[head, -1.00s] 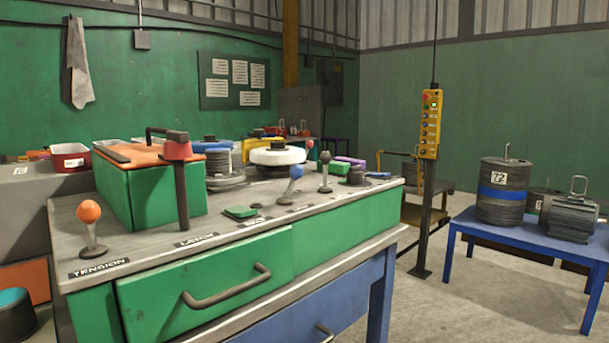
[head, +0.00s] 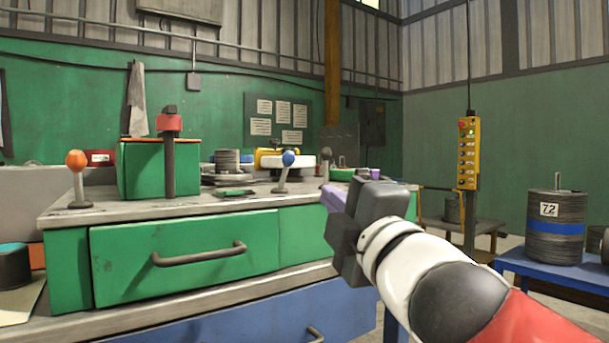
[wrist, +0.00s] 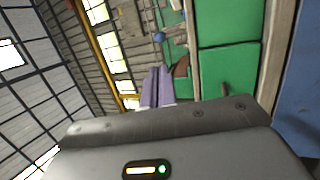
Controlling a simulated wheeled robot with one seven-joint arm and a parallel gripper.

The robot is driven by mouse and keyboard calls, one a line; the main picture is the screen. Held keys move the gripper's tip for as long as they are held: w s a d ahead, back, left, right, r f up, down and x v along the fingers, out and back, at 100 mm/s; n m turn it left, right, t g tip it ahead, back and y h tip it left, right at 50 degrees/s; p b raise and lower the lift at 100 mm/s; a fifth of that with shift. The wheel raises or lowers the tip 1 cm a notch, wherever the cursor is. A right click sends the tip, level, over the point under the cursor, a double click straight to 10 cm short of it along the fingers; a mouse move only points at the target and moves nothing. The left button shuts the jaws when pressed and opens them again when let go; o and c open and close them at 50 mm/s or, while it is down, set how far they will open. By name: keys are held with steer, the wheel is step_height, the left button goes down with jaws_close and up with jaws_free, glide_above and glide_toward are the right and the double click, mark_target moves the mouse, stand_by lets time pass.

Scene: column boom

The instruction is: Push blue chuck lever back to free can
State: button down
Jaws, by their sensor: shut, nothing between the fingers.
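The blue-knobbed lever (head: 288,159) stands on the grey bench top, its stem leaning slightly right toward the knob. In the wrist view its blue knob (wrist: 159,37) shows beyond my fingertips, apart from them. My gripper (head: 331,193) has purple fingers, shut together and empty, in front of the bench and right of the lever. In the wrist view the fingers (wrist: 155,76) lie side by side. A white round disc (head: 305,162) sits behind the lever. I cannot tell which item is the can; the lever's label is not readable now.
Green drawers (head: 185,254) with a protruding handle form the bench front. A yellow control box (head: 468,153) and a blue table (head: 535,265) are at right.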

mark_target(292, 160)
steer(key=x, duration=1.4)
steer(key=shift+d+p, duration=0.1)
steer(key=shift+p, duration=0.2)
steer(key=shift+w, duration=0.1)
steer(key=shift+r+p, duration=0.1)
steer(key=shift+p, duration=0.2)
